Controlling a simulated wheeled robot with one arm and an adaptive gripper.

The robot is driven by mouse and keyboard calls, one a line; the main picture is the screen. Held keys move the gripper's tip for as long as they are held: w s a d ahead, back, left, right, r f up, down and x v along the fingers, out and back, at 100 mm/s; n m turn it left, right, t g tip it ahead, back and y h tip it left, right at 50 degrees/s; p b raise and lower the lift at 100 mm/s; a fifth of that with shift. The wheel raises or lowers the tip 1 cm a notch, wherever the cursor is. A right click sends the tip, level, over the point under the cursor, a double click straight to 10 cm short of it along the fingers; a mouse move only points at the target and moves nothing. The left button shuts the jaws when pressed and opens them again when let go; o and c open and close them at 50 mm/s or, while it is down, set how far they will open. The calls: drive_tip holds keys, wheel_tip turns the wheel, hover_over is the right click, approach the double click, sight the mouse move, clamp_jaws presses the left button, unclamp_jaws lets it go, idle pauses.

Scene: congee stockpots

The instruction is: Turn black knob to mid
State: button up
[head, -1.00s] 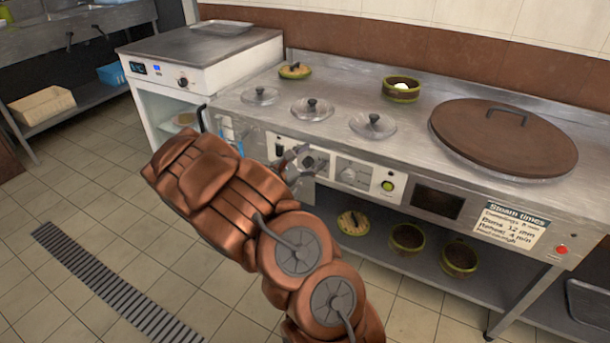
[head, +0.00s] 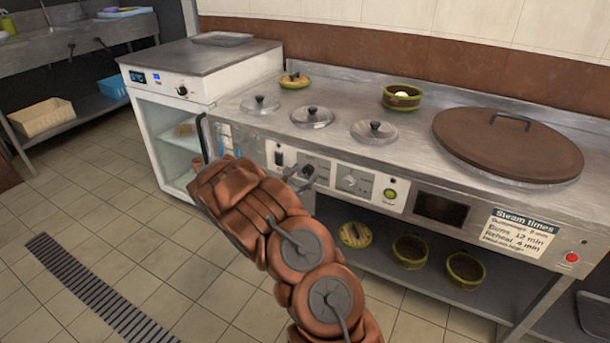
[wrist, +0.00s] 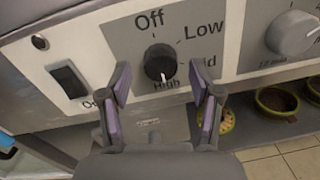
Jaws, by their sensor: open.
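The black knob (wrist: 160,62) sits on a grey plate labelled Off, Low, High and a partly covered word ending in "ld". Its white pointer mark faces down, toward High. My gripper (wrist: 160,72) is open in the wrist view, one purple-padded finger on each side of the knob's lower part. I cannot tell whether either finger touches it. In the head view my gripper (head: 303,175) is at the front panel of the steel counter and largely covers the knob.
A black rocker switch (wrist: 69,80) is left of the knob. A grey knob (wrist: 292,33) is to its right, and a green button (head: 390,194) lies further right. Lidded pots (head: 313,117) and a large brown lid (head: 508,145) are on the counter. Bowls (head: 410,250) stand on the shelf below.

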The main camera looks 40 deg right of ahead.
drive_tip(key=shift+w+d, duration=0.2)
drive_tip(key=shift+d, duration=0.45)
drive_tip(key=shift+c, duration=0.3)
drive_tip(key=c, duration=1.1)
